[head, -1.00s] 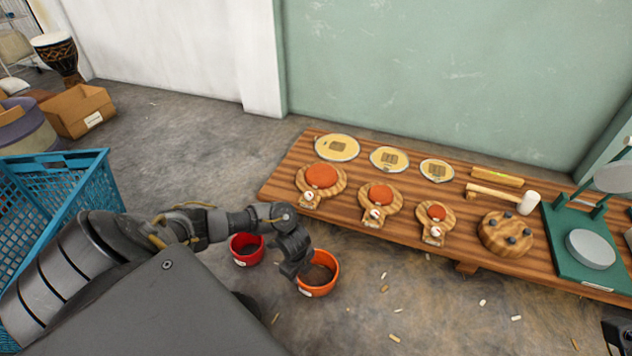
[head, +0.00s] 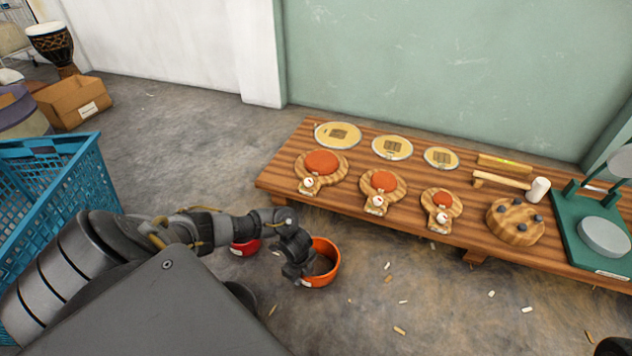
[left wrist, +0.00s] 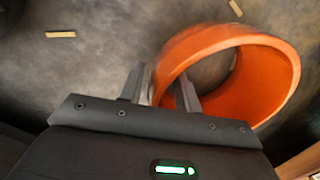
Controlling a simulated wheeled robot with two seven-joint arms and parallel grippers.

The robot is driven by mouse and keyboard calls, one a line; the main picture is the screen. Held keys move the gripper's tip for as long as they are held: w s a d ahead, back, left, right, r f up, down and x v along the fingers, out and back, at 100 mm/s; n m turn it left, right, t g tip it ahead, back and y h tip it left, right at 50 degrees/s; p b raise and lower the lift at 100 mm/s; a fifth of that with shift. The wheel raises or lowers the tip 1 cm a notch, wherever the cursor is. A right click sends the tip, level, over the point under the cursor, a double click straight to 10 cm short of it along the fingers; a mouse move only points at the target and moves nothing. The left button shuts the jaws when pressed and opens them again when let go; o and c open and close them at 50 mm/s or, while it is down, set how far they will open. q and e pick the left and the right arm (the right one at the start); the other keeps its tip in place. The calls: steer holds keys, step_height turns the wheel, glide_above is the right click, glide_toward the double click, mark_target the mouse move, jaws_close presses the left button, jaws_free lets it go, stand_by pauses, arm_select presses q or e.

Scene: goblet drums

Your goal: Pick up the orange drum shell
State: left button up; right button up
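The orange drum shell (head: 329,270) is a round open-topped shell on the floor in front of the low bench. It also fills the right of the left wrist view (left wrist: 268,75), with its open mouth showing. My left gripper (head: 300,272) is at the shell's left side. In the left wrist view my left gripper (left wrist: 160,85) has its two fingers apart, one outside the shell's wall and one inside. The wall lies between them, and I see no firm grip on it. A dark part at the bottom right corner of the head view may be my right gripper (head: 612,347).
A red drum shell (head: 245,248) stands just left, partly hidden by my left arm. The wooden bench (head: 285,177) behind holds wooden pieces, discs, a mallet (head: 538,189) and a green press (head: 572,228). A blue crate (head: 95,175) stands left. Chips litter the floor.

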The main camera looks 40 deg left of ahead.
arm_select(q)
steer(key=shift+w+f, duration=0.1)
steer(key=shift+f, duration=0.7)
jaws_close()
steer(key=shift+r, duration=0.15)
